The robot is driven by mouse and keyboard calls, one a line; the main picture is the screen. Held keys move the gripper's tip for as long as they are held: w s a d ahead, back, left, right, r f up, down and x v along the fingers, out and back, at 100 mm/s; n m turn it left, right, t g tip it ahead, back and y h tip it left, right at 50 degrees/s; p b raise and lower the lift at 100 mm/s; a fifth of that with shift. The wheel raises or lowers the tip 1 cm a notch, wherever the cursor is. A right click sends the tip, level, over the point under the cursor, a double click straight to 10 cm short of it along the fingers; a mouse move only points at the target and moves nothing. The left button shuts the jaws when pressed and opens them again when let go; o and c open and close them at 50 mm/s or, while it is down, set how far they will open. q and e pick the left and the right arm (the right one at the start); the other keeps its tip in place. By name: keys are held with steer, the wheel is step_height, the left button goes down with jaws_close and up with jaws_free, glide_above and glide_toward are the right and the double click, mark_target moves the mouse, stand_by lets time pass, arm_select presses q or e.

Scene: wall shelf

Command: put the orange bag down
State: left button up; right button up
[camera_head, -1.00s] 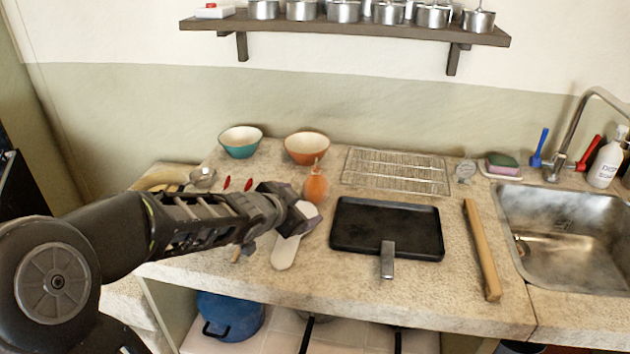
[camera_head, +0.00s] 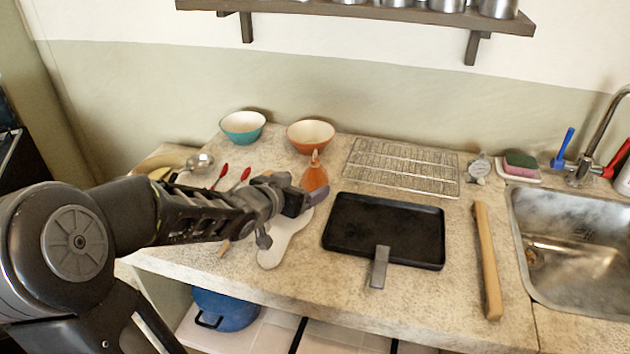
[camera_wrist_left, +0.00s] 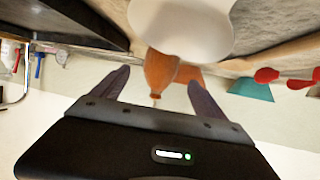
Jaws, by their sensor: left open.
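The orange bag (camera_head: 315,178) is a small teardrop shape with a narrow tip pointing up. It stands on the stone counter in front of the orange bowl. My left gripper (camera_head: 316,198) is open just in front of it, overlapping its lower part in the head view. In the left wrist view, where the scene is upside down, the orange bag (camera_wrist_left: 160,72) shows between and beyond the two spread fingers (camera_wrist_left: 158,92), with clear space on both sides of its tip. No finger visibly touches it. My right gripper is not in view.
The orange bowl (camera_head: 311,136) and teal bowl (camera_head: 243,127) stand at the back. Red-handled utensils (camera_head: 232,176) lie left.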

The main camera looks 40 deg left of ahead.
mark_target(308, 182)
arm_select(q)
steer(key=shift+x, duration=2.7)
steer(key=shift+s, duration=0.1)
steer(key=shift+c, duration=0.4)
jaws_close()
